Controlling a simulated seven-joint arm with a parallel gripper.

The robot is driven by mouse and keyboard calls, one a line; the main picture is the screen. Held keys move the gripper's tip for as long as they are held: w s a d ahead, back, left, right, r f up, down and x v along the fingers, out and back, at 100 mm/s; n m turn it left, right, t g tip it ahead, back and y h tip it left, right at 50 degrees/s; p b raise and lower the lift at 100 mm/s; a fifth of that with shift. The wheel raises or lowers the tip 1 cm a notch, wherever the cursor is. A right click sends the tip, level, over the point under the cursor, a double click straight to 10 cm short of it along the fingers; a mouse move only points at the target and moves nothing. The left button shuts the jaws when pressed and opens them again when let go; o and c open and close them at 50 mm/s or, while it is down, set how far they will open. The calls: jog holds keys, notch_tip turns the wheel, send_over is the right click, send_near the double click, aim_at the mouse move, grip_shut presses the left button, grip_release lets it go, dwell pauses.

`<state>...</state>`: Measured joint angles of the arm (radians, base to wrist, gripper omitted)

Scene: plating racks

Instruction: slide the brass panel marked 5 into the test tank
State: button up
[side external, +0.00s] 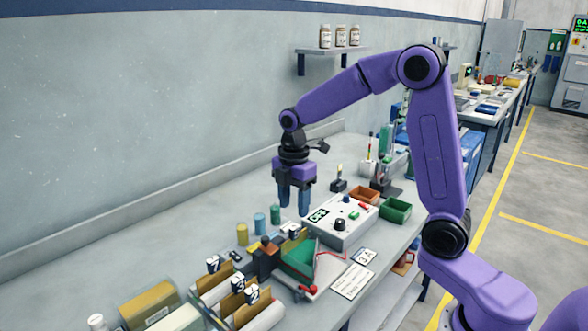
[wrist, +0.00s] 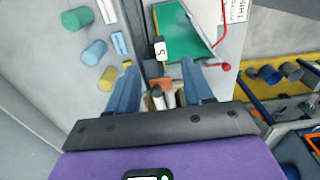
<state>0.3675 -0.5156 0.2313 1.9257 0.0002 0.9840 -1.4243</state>
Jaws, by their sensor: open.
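My gripper (side external: 293,209) is open and empty, pointing down, raised above the bench behind the tank. In the wrist view its two blue fingers (wrist: 159,66) stand well apart. A white tag marked 5 (wrist: 160,50) lies at the tank's edge, between and beyond the fingertips. The tag also shows small behind the tank (side external: 294,231). The brass panel under the tag is mostly hidden; I cannot tell how deep it sits.
Panels tagged 7 (side external: 212,264), 3 (side external: 238,283) and 2 (side external: 252,295) stand in racks at the front left. A dark block with an orange top (side external: 266,258) stands beside the tank. A control box reading OFF (side external: 341,222), with a red lead, and several colored cylinders (side external: 260,223) are close by.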

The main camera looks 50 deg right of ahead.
notch_tip(320, 180, up, 9)
dwell(0.3)
dwell(0.4)
jog(key=s+a+f+m, duration=0.1)
jog(key=s+f, duration=0.2)
jog(key=s, duration=0.6)
jog(key=s+a+f+m, duration=0.2)
jog(key=s+f, duration=0.1)
jog(key=s, duration=0.7)
jog(key=s+a+f+m, duration=0.2)
jog(key=s+f, duration=0.1)
jog(key=s, duration=0.7)
